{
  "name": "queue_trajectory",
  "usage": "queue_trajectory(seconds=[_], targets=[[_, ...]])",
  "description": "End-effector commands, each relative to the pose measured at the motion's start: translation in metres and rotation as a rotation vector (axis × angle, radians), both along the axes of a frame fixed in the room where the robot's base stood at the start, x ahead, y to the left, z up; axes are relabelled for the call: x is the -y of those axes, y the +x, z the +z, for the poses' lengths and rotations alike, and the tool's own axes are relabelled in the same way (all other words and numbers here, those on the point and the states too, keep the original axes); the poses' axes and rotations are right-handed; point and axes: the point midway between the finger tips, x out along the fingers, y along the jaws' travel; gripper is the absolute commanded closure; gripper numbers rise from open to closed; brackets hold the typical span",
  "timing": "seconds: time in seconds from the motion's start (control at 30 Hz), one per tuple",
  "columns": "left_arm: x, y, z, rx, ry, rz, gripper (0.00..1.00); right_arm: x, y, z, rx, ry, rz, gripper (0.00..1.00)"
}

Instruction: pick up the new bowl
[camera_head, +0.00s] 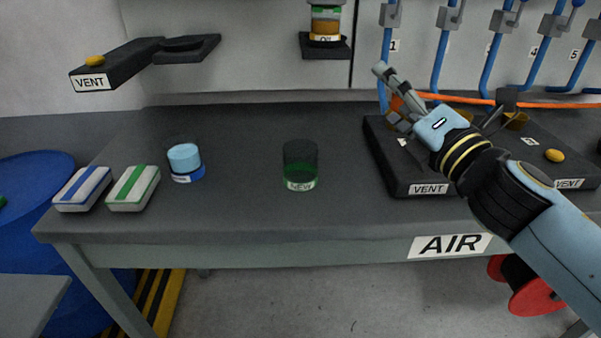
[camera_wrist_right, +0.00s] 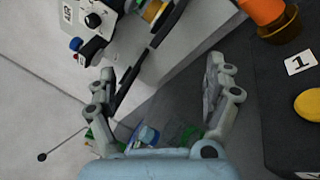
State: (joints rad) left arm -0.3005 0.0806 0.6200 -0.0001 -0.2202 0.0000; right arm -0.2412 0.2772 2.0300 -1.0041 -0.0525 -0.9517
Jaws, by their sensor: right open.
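The new bowl (camera_head: 300,165) is a dark, see-through cup with green in its lower part and a NEW label. It stands upright on the middle of the grey bench. My right gripper (camera_head: 390,92) is up and to the right of it, above the left VENT block, well apart from the bowl. In the right wrist view the two fingers of my right gripper (camera_wrist_right: 160,68) are spread, with nothing held between them. A dim green patch low between them may be the bowl, but I cannot tell. My left gripper is not in view.
The black VENT block (camera_head: 400,188) bears an orange part (camera_head: 405,105). A VENT bracket (camera_head: 120,68) hangs at upper left. The bench around the bowl is clear.

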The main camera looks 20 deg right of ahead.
Motion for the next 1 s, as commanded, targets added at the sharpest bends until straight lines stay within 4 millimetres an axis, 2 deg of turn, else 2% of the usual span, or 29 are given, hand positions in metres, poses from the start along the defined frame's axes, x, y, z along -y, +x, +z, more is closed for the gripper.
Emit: queue_trajectory(seconds=[0.03, 0.1, 0.2, 0.3, 0.47, 0.7, 0.8, 1.0], targets=[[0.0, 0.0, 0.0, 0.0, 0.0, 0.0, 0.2, -0.018, 0.008, 0.001, 0.045, -0.193, 0.087, 0.15], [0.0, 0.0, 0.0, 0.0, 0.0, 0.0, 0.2, -0.042, 0.012, -0.006, 0.101, -0.442, 0.208, 0.15], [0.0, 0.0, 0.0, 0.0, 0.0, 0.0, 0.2, -0.066, 0.011, -0.024, 0.156, -0.705, 0.346, 0.15], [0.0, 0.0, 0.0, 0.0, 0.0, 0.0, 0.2, -0.077, 0.008, -0.038, 0.186, -0.857, 0.434, 0.15], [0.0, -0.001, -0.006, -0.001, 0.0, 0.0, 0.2, -0.082, 0.006, -0.061, 0.198, -0.925, 0.48, 0.15], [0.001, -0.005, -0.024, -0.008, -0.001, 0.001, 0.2, -0.083, 0.006, -0.113, 0.196, -0.92, 0.479, 0.15], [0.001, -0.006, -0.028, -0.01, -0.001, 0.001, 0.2, -0.083, 0.006, -0.128, 0.198, -0.921, 0.477, 0.15], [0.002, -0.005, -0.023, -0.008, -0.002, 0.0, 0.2, -0.092, 0.018, -0.124, 0.202, -0.921, 0.474, 0.15]])
